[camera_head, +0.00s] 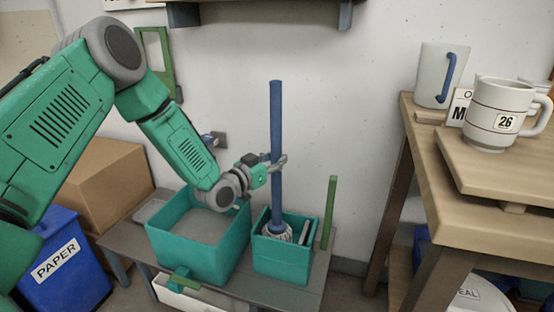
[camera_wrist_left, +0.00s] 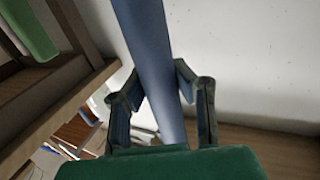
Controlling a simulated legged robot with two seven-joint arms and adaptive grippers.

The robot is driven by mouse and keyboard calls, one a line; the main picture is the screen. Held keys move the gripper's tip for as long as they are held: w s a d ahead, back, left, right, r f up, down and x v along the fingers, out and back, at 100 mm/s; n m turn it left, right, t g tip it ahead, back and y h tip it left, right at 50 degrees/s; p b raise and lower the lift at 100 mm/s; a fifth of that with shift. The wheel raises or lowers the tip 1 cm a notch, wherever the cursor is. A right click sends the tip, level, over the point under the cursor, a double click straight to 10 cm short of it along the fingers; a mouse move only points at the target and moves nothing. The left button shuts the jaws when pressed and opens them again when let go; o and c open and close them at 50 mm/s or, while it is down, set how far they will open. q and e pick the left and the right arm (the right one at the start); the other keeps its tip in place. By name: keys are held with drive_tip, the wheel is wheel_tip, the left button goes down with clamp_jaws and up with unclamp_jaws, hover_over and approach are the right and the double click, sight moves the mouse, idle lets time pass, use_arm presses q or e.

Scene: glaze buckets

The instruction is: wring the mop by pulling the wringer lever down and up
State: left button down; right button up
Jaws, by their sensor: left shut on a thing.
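The mop has a blue handle (camera_head: 276,130) standing nearly upright. Its pale head (camera_head: 276,231) sits down in the smaller teal bucket (camera_head: 283,262), the wringer. A green lever (camera_head: 329,212) rises upright at the right side of that bucket. My left gripper (camera_head: 276,166) is shut around the mop handle, above the bucket. In the left wrist view the handle (camera_wrist_left: 152,60) runs between the two fingers of my left gripper (camera_wrist_left: 163,85). My right gripper is not in view.
A larger teal bucket (camera_head: 188,247) with grey contents stands left of the wringer on a low grey bench (camera_head: 307,294). A wooden table (camera_head: 450,205) with mugs (camera_head: 494,113) is at right. A blue PAPER bin (camera_head: 62,268) and a cardboard box (camera_head: 108,180) are at left.

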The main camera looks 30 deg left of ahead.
use_arm(q)
drive_tip(key=shift+r, duration=0.15)
drive_tip(key=shift+d, duration=0.15)
idle(0.4)
drive_tip(key=shift+w+d, duration=0.3)
drive_tip(key=shift+d, duration=0.3)
idle(0.6)
unclamp_jaws()
drive_tip(key=shift+f, duration=0.2)
drive_tip(key=shift+s, duration=0.1)
